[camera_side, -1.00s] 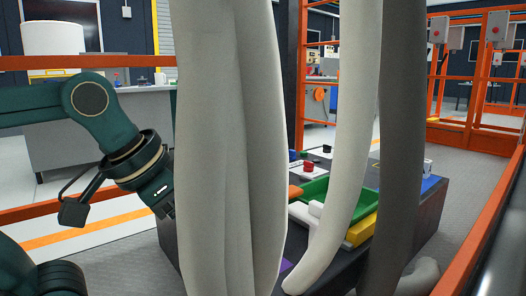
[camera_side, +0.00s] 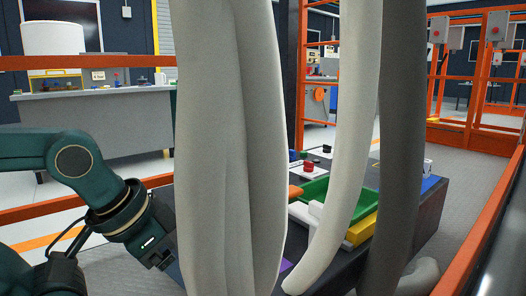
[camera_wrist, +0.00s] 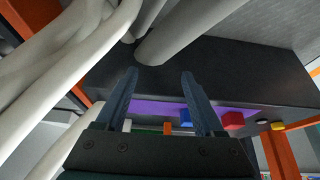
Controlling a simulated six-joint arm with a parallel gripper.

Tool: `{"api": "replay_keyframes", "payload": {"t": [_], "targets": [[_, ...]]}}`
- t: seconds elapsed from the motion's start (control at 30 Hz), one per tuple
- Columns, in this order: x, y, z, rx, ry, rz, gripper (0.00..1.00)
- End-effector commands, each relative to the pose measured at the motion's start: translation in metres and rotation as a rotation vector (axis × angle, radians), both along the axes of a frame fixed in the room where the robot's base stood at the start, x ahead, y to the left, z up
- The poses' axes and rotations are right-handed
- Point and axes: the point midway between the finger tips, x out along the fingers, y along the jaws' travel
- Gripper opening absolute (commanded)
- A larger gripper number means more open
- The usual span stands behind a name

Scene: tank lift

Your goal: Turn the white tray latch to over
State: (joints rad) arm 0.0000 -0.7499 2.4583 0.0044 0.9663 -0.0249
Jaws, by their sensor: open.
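In the side view, a white piece (camera_side: 300,213), possibly the white tray latch, lies at the near end of a green tray (camera_side: 314,190) on a dark table. A pale hose partly covers it, so its turn position is unclear. My gripper (camera_wrist: 158,74) is open and empty in the wrist view, its two dark blue fingers apart in front of the dark table. In the side view my wrist is left of the hoses and the fingers are hidden behind them. I cannot tell which small white piece in the wrist view (camera_wrist: 127,125) this is.
Thick pale hoses (camera_side: 225,150) hang between the side camera and the table, and hoses (camera_wrist: 50,80) also crowd the wrist view's left. Beside the tray are a yellow block (camera_side: 362,230) and an orange piece (camera_side: 295,192). A purple strip (camera_wrist: 165,107) lies along the dark table (camera_wrist: 240,75).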

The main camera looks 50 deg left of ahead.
Motion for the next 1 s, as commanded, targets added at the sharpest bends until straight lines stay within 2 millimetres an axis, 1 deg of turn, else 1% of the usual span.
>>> {"api": "replay_keyframes", "payload": {"t": [0.03, 0.17, 0.3, 0.4, 0.6, 0.7, 0.8, 0.9, 1.0], "targets": [[0.005, 0.001, 0.012, -0.001, -0.015, 0.009, 0.70], [0.020, 0.001, 0.047, -0.004, -0.024, 0.026, 0.70], [0.040, -0.001, 0.084, -0.007, -0.020, 0.035, 0.70], [0.055, -0.004, 0.105, -0.007, -0.015, 0.040, 0.70], [0.089, -0.012, 0.139, -0.010, -0.004, 0.042, 0.70], [0.107, -0.019, 0.150, -0.010, 0.003, 0.041, 0.70], [0.125, -0.027, 0.155, -0.009, 0.012, 0.036, 0.70], [0.143, -0.036, 0.156, -0.009, 0.020, 0.027, 0.70], [0.159, -0.046, 0.151, -0.006, 0.030, 0.011, 0.70]]}}
